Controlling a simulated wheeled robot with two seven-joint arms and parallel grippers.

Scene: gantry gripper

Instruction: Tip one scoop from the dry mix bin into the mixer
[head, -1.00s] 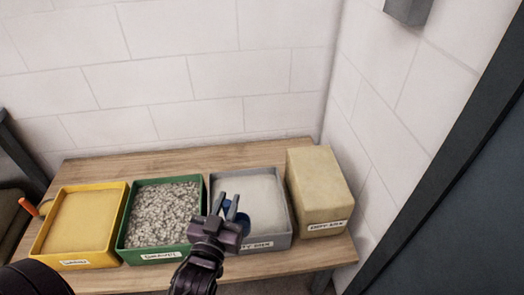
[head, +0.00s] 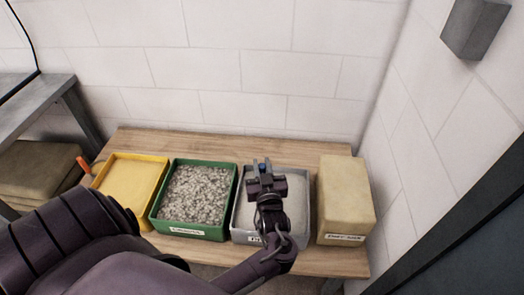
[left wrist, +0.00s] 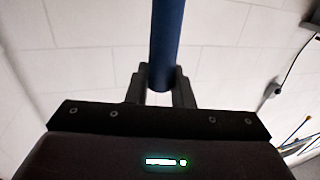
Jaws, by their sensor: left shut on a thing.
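My left gripper (head: 264,176) is above the grey bin (head: 240,236) of pale grey powder. The bin's front label is mostly hidden by my arm. The gripper is shut on a blue handle, taken as the scoop's (left wrist: 166,40), which stands between the fingers in the left wrist view. In the head view only a small blue bit of it shows at the fingertips. The scoop's bowl is hidden, so I cannot tell whether it holds mix. The mixer and my right gripper are not in view.
A green bin of gravel (head: 198,195) and a yellow bin of sand-coloured material (head: 130,180) stand left of the grey bin. A tan paper-like block (head: 343,195) stands to its right. All are on a wooden table (head: 190,142) against white block walls. A grey bench (head: 35,100) is at left.

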